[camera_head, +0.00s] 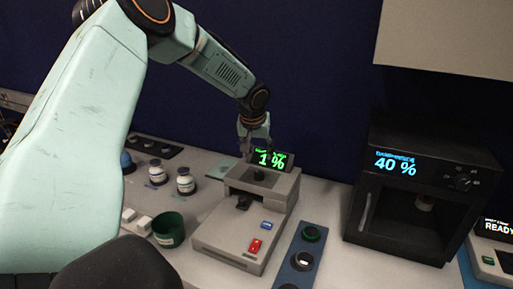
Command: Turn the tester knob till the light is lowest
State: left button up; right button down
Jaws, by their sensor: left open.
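A grey tester (225,235) stands on the bench in the middle, with a red button, a blue button and a dark recess on top. A small dark round part (259,174), which looks like a knob, sits on its raised rear block. My left gripper (252,150) is open and points down above the rear block, partly in front of the display. Whether its fingers touch the knob cannot be told. My right gripper is not in view.
A black oven-like unit (408,225) reading 40 % stands to the right.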

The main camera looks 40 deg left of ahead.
pick_arm(q)
jog(key=shift+s+r, duration=0.15)
jog(key=shift+r, duration=0.35)
